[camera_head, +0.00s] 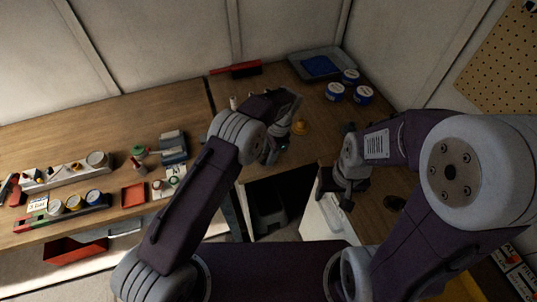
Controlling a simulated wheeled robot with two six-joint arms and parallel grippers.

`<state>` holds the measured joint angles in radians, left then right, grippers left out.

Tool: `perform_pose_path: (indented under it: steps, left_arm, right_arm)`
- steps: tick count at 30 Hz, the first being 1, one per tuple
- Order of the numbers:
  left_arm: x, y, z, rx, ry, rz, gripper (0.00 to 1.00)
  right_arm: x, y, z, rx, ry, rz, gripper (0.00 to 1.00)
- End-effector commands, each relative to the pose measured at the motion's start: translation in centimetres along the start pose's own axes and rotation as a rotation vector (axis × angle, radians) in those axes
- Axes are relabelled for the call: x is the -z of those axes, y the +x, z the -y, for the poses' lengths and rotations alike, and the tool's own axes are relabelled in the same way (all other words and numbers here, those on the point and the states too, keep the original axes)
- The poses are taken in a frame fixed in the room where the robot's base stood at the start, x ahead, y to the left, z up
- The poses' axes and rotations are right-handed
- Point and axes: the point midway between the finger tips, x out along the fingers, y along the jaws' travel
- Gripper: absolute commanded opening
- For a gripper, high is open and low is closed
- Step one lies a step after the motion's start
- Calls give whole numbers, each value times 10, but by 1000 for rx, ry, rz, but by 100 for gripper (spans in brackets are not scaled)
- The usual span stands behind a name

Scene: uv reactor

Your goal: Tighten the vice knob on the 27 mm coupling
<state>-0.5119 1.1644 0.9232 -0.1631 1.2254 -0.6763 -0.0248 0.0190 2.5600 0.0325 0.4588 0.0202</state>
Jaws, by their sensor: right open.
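My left gripper (272,154) is over the bench near the inner corner, pointing down. Its fingers are dark and small, and I cannot tell whether they are open or shut. My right gripper (338,190) is open at the front edge of the right-hand bench, with nothing visible between its fingers. I cannot make out the vice, its knob or the 27 mm coupling for certain. A grey-blue block-like device (173,147) stands on the left bench and may be a vice. My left arm hides part of the bench corner.
A yellow-orange cone-shaped piece (301,128) stands right of my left gripper. Blue-and-white tins (363,94) and a blue-lined tray (322,64) are at the back. A red brush (236,69) lies by the wall. A red tray (133,194) and several small parts crowd the left bench.

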Motion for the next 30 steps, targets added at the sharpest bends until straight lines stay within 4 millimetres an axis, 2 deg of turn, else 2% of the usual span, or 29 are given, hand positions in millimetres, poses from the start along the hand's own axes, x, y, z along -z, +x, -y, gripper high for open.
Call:
perform_pose_path:
  steps: [8,11,19,24,30]
  left_arm:
    - [0,-3,0,0,0,0,32]
    - [1,-17,1,3,0,-3,32]
    - [1,-77,1,2,1,-2,32]
    - [0,-90,0,0,1,0,32]
    - [0,-91,0,-1,1,1,32]
  right_arm:
    - [0,1,0,0,0,0,54]
    - [-1,6,0,0,0,0,54]
    - [-1,9,0,0,0,0,54]
    - [-1,7,0,0,0,0,54]
    - [-1,7,0,0,0,0,54]
